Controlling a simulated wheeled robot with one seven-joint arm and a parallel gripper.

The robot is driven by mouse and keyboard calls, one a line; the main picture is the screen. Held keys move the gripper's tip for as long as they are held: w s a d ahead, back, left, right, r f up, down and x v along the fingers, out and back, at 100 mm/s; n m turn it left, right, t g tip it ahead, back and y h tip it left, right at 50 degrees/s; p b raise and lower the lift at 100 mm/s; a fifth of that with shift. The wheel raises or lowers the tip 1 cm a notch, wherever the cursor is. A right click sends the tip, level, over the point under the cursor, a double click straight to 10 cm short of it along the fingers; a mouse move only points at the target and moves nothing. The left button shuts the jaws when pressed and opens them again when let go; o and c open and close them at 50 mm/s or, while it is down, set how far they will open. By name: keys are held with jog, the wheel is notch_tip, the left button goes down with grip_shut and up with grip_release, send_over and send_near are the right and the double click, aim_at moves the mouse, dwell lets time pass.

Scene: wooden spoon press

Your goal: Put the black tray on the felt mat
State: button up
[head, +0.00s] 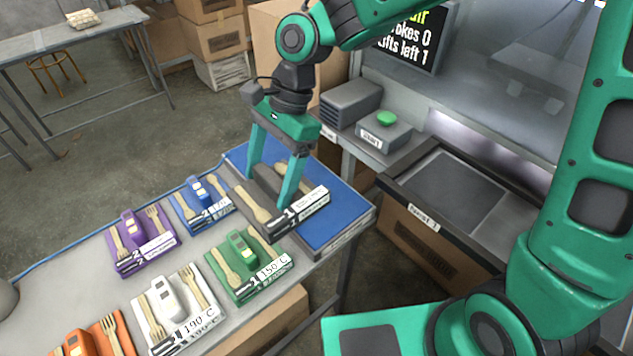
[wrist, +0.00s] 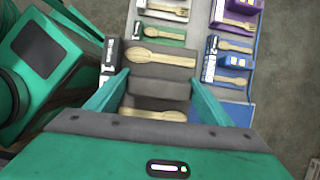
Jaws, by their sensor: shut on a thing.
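The black tray (head: 268,228) is between the fingers of my gripper (head: 272,190), which is shut on it. It carries wooden cutlery and a white label at its front right end. In the wrist view the tray (wrist: 160,88) lies across between my fingers (wrist: 160,100), with wooden pieces on either side of its middle. The blue felt mat (head: 335,225) lies at the right end of the table, and the tray overlaps its left part in the head view. I cannot tell whether the tray touches the mat. My gripper's body hides part of the tray.
Green (head: 262,278), white (head: 205,318), purple (head: 160,255), blue (head: 188,220) and orange (head: 112,328) trays stand on the table left of the mat. A press bed (head: 455,185) and a green button (head: 386,118) are to the right. The mat's right part is clear.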

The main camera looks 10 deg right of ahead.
jog(key=shift+w, duration=0.1)
jog(key=w+d+f, duration=0.2)
jog(key=d, duration=0.1)
jog(key=w+d+f, duration=0.2)
jog(key=d, duration=0.1)
jog(key=w+d+f, duration=0.2)
jog(key=d, duration=0.1)
jog(key=shift+w+f, duration=0.4)
jog(key=shift+d+f, duration=0.1)
jog(key=shift+f, duration=1.95)
jog(key=shift+f, duration=0.1)
jog(key=o, duration=1.3)
jog(key=v, duration=1.2)
